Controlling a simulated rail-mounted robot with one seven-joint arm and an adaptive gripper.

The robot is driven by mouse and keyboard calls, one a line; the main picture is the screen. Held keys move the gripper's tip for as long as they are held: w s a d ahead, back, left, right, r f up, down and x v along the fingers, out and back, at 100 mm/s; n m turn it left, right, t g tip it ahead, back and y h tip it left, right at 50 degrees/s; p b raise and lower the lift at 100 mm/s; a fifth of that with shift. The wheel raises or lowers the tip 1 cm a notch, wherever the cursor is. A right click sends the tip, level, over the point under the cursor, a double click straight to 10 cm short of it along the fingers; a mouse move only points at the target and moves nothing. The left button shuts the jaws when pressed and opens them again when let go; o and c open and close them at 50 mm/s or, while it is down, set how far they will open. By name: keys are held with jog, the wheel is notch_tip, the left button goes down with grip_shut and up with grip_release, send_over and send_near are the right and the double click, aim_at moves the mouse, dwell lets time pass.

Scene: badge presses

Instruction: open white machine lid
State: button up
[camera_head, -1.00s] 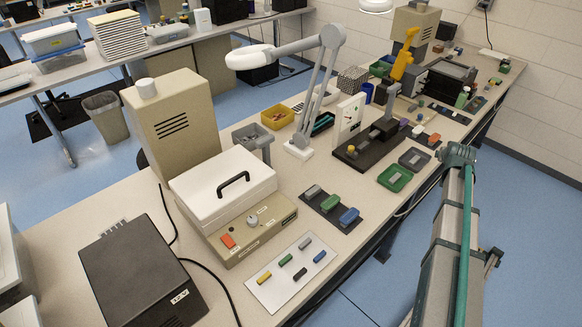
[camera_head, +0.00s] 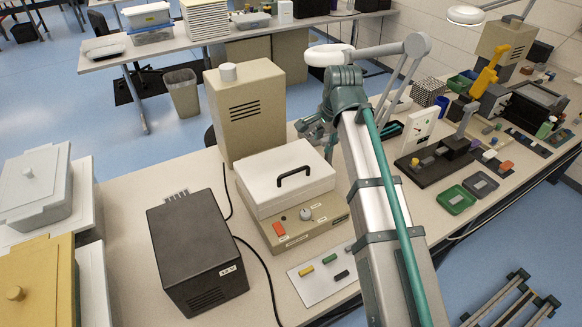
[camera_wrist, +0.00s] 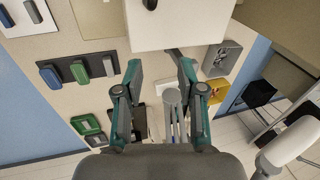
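The white machine (camera_head: 310,219) has a beige base with an orange button and a grey knob. Its white lid (camera_head: 270,192) is down on the base, with a black arched handle (camera_head: 294,176) on top. My gripper (camera_head: 315,128) is beyond the lid's right back side in the head view, partly hidden by my arm. In the wrist view the gripper fingers (camera_wrist: 158,75) are spread apart with nothing between them. The white lid (camera_wrist: 178,25) lies just ahead of the fingertips there, and the end of its handle (camera_wrist: 150,4) shows at the top edge.
A beige box machine (camera_head: 246,110) stands behind the lid, and a dark box (camera_head: 195,250) stands to its left. A desk lamp (camera_head: 330,54) rises behind my arm. A white card with coloured blocks (camera_head: 322,278) lies in front. Trays of blocks lie to the right.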

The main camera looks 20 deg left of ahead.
jog(key=g, duration=0.1)
send_near(294, 171)
jog(key=shift+m, duration=0.3)
jog(key=p+x, duration=0.2)
jog(key=x, duration=0.6)
jog(key=shift+w+f+p, duration=0.1)
jog(key=shift+f+p, duration=0.1)
jog(key=shift+p, duration=0.1)
grip_shut()
